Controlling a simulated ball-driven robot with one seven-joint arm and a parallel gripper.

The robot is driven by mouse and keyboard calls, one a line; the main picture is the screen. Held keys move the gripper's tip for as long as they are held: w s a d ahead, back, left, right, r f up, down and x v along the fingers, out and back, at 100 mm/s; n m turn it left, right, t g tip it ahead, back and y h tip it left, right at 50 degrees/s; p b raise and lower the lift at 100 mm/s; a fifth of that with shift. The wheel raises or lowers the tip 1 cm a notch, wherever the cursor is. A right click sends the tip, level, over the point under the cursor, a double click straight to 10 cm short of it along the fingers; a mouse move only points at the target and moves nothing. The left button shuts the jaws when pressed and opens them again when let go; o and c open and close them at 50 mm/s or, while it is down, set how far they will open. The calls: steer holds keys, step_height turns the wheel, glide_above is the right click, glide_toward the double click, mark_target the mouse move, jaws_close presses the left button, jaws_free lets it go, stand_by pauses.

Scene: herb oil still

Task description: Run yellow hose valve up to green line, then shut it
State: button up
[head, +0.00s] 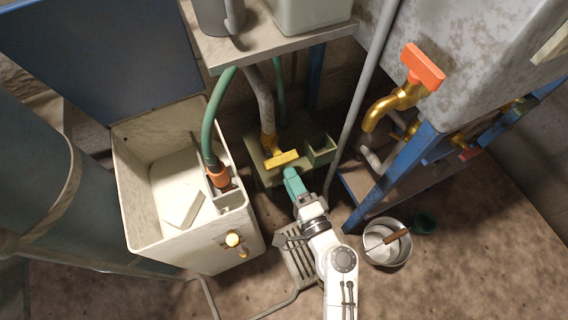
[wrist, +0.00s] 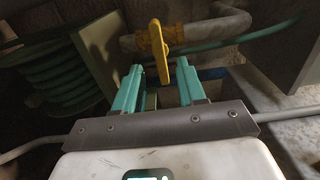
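The yellow hose valve has a flat yellow handle (head: 281,159) at the lower end of a grey hose (head: 262,95), above a green box-like stand. In the wrist view the handle (wrist: 159,50) stands upright, with its lower end between my fingertips and a gap on each side. My gripper (head: 291,172) has teal fingers and is just below the handle in the head view. In the wrist view my gripper (wrist: 160,66) is open and empty. I cannot make out a green line in either view, nor any liquid flow.
A cream tank (head: 135,190) with a brass tap (head: 234,240) stands left. An orange-handled tap (head: 422,68) is at upper right. A grey pipe (head: 362,95) slants close right of my gripper. A metal pot (head: 387,255) sits on the floor. Coiled green hose (wrist: 62,75) is left in the wrist view.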

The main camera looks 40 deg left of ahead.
mark_target(283, 164)
steer(key=x, duration=0.5)
steer(key=shift+c, duration=0.5)
jaws_close()
